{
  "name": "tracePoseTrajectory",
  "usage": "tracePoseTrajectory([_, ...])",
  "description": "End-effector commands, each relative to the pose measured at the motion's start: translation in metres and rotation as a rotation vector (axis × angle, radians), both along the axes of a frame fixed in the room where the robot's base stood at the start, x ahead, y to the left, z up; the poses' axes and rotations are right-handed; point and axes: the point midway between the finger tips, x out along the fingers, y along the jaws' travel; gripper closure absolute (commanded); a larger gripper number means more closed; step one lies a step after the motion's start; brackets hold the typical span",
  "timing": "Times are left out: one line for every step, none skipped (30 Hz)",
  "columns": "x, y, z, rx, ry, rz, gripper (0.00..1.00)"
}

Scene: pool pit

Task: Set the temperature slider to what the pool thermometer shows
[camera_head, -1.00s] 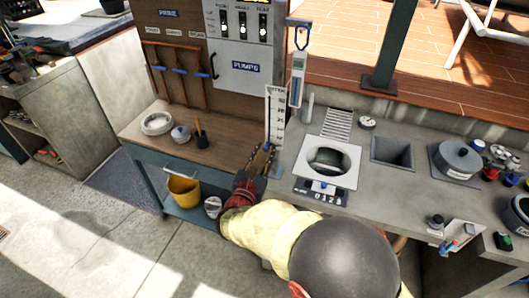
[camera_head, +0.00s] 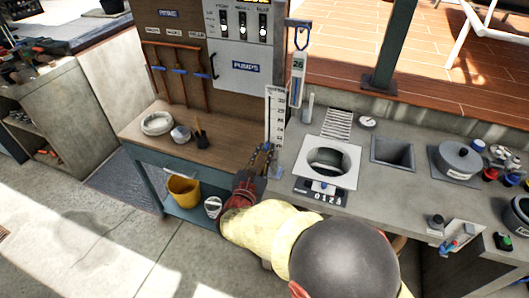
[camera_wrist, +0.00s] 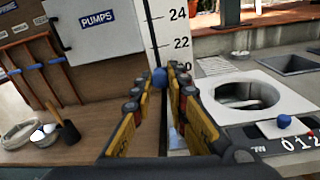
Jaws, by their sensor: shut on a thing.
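The temperature slider's white scale (camera_head: 275,115) stands upright at the counter's left end. In the wrist view, the scale (camera_wrist: 174,30) shows 24 and 22, with 20 lower down. Its blue knob (camera_wrist: 160,76) sits between my fingertips, below the 22 mark; its exact setting is hard to read. My gripper (camera_wrist: 160,80) is shut on the knob, and in the head view my gripper (camera_head: 267,149) is in front of the scale's lower part. The pool thermometer (camera_head: 298,78), white with a blue hook, hangs just right of the scale. Its small display seems to read 26.
Right of the scale are a white-framed round opening (camera_head: 327,160), a counter box (camera_head: 322,191) with a blue knob, and a square basin (camera_head: 393,151). The pumps panel (camera_head: 240,67) is behind left. A yellow bucket (camera_head: 184,189) sits below the wooden bench.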

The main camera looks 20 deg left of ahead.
Motion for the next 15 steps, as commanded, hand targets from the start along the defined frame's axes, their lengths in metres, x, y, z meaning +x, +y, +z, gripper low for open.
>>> tracePoseTrajectory([0.000,0.000,0.007,0.001,-0.001,0.001,1.00])
tracePoseTrajectory([0.000,0.000,0.012,0.001,-0.001,0.001,1.00])
tracePoseTrajectory([0.000,0.000,0.020,0.002,-0.002,0.001,1.00])
tracePoseTrajectory([0.000,0.001,0.028,0.003,-0.003,0.001,1.00])
tracePoseTrajectory([0.000,0.001,0.036,0.003,-0.004,0.000,1.00])
tracePoseTrajectory([0.000,0.001,0.046,0.004,-0.004,-0.001,1.00])
tracePoseTrajectory([0.000,0.001,0.055,0.005,-0.004,-0.001,1.00])
tracePoseTrajectory([0.000,0.001,0.062,0.005,-0.004,-0.001,1.00])
tracePoseTrajectory([0.000,0.001,0.071,0.004,-0.003,0.000,1.00])
tracePoseTrajectory([0.000,0.001,0.078,0.004,-0.003,0.000,1.00])
tracePoseTrajectory([0.000,0.001,0.084,0.004,-0.003,0.000,1.00])
tracePoseTrajectory([0.000,0.001,0.090,0.004,-0.002,0.000,1.00])
tracePoseTrajectory([0.000,0.001,0.095,0.003,-0.002,0.000,1.00])
tracePoseTrajectory([0.000,0.001,0.098,0.003,-0.002,0.000,1.00])
tracePoseTrajectory([0.000,0.000,0.102,0.003,-0.002,0.000,1.00])
